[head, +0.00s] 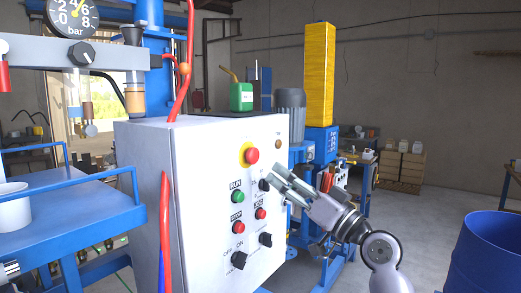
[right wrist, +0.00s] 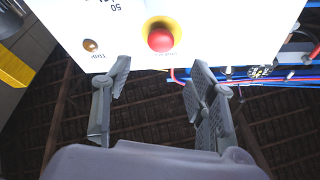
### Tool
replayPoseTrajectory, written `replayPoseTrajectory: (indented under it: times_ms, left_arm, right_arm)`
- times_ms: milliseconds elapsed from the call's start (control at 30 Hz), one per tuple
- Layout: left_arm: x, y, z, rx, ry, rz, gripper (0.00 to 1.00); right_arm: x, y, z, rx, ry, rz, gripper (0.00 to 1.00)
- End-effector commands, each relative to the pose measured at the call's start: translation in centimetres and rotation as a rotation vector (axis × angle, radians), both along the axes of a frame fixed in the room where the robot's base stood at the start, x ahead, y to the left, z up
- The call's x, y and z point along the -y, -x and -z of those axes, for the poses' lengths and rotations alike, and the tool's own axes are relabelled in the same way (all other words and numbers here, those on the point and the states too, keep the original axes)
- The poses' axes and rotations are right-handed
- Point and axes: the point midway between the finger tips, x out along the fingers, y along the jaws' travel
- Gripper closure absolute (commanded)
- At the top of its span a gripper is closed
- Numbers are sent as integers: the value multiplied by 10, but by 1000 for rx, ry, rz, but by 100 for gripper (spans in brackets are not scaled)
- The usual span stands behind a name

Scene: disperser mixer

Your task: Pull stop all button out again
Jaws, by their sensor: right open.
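The stop all button (head: 251,155) is a red mushroom head on a yellow ring, high on the front of the white control box. In the right wrist view the red button (right wrist: 160,40) sits on the white panel, beyond the fingertips and roughly centred between them. My right gripper (head: 275,178) is open and empty, to the right of and a little below the button in the head view. Its two fingers (right wrist: 158,70) are spread apart in the wrist view and do not touch the button. Whether the button is pressed in cannot be told. My left gripper is not in view.
The control box (head: 150,160) also carries a green RUN button (head: 238,197), a red STOP button (head: 237,228) and several black knobs. A red hose (head: 165,225) hangs along its left. A blue drum (head: 490,255) stands at the right. Floor between is clear.

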Motion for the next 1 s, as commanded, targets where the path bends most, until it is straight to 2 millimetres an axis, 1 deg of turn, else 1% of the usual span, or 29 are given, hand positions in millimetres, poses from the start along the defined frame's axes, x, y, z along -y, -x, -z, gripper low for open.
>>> replayPoseTrajectory:
  times_ms: [33, 233, 300, 400, 600, 867, 1000]
  left_arm:
    - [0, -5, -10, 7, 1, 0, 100]
    - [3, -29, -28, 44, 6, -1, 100]
    - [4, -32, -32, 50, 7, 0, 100]
    - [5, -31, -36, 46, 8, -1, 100]
    - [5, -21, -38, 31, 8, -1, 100]
    - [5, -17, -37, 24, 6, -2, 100]
    - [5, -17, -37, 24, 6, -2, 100]
  right_arm:
    - [-9, -8, -10, -2, -3, -3, 48]
    - [-36, -35, -24, -2, -3, -2, 48]
    - [-45, -43, -27, -2, -1, -2, 48]
    - [-52, -52, -30, -1, -1, 0, 48]
    - [-60, -59, -32, 0, 0, 0, 48]
    - [-60, -60, -31, 0, 0, 0, 48]
    - [-60, -60, -31, 0, 0, 0, 56]
